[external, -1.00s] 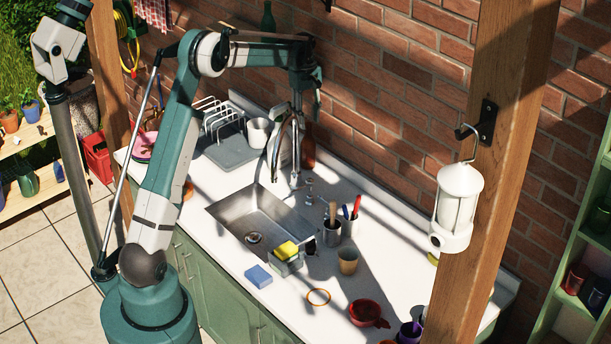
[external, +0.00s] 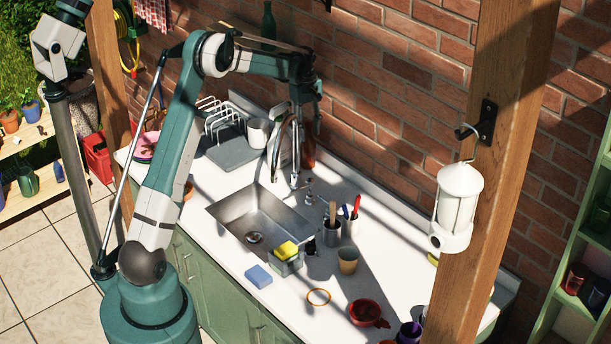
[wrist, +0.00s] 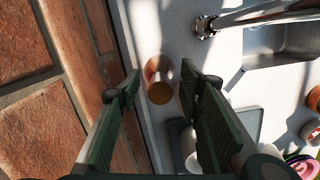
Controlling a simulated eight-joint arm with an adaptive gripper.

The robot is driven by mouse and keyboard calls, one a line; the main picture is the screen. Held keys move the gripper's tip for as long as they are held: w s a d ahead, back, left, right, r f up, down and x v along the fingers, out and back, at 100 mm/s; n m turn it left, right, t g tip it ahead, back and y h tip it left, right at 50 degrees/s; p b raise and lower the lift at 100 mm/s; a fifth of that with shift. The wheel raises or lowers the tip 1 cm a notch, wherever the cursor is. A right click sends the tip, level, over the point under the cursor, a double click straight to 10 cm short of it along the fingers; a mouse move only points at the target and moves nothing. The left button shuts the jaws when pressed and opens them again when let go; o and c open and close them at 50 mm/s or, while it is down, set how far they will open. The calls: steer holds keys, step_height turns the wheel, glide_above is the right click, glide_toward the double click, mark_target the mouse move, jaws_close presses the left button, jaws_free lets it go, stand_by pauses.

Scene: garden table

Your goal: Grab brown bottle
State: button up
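The brown bottle (external: 309,151) stands upright on the white counter behind the tap, against the brick wall. In the external view it is partly hidden by my gripper and the tap. In the wrist view I see the bottle (wrist: 159,88) from above, with its round amber top between the two fingers. My gripper (wrist: 160,74) is open, with one finger on each side of the bottle's outline. A gap shows between each finger and the bottle. I cannot tell how far down the fingertips reach beside it.
The tap (external: 294,140) and steel sink (external: 222,212) are close in front of the bottle. The brick wall (wrist: 25,50) is close on the other side. A drying rack (external: 222,118) and a white mug (external: 258,132) stand to the left. Utensil cups (external: 332,235) stand to the right.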

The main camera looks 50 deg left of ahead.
stand_by(0.3)
jaws_close()
steer(key=shift+s+r, duration=0.1)
steer(key=shift+r, duration=0.1)
steer(key=shift+s+r, duration=0.1)
steer(key=shift+r, duration=0.4)
step_height(320, 180, up, 10)
steer(key=shift+f+b, duration=0.1)
steer(key=shift+b, duration=0.35)
steer(key=s+b, duration=0.1)
steer(key=s, duration=1.8)
steer(key=shift+s+r, duration=0.2)
steer(key=shift+s, duration=0.1)
